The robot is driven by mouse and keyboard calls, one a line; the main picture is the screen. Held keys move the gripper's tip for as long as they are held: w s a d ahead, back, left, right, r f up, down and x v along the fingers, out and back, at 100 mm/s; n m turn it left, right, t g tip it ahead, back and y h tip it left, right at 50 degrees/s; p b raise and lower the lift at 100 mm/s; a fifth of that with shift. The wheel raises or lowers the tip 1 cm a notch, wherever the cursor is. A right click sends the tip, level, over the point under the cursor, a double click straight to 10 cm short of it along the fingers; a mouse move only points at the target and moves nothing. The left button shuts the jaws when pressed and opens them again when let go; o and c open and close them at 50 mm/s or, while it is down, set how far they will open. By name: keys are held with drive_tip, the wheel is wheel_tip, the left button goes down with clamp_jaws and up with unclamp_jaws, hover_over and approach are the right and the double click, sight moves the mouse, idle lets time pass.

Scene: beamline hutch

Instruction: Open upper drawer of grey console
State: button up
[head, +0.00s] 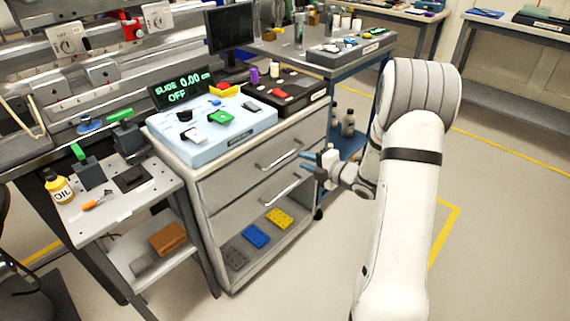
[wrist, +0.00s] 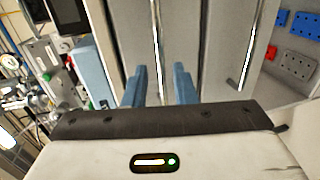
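The grey console (head: 211,255) stands left of my arm, with two drawers above an open shelf. Its upper drawer (head: 235,179) looks closed and has a long bar handle (head: 281,153). The lower drawer (head: 236,211) also looks closed, with a similar handle (head: 283,192). My gripper (head: 304,161) is at the right end of the drawer fronts, fingers pointing at them. In the wrist view my gripper's blue fingers (wrist: 160,76) are apart and empty. The upper handle (wrist: 157,45) shows between them, beyond the tips; the remaining distance is unclear. The lower handle (wrist: 249,48) is to the right.
A light-blue control panel (head: 205,131) and a black box (head: 285,97) sit on the console. A side table (head: 150,196) with an oil bottle (head: 59,187) stands at left. A blue cart (head: 345,141) stands behind my gripper. Floor before the console is clear.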

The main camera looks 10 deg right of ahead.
sight(288, 154)
drive_tip(key=x, duration=0.7)
drive_tip(key=shift+w+a+f+b, duration=0.1)
drive_tip(key=shift+w+a+b, duration=0.15)
drive_tip(key=shift+a+b, duration=0.15)
drive_tip(key=shift+d, duration=0.1)
drive_tip(key=shift+c, duration=0.3)
clamp_jaws()
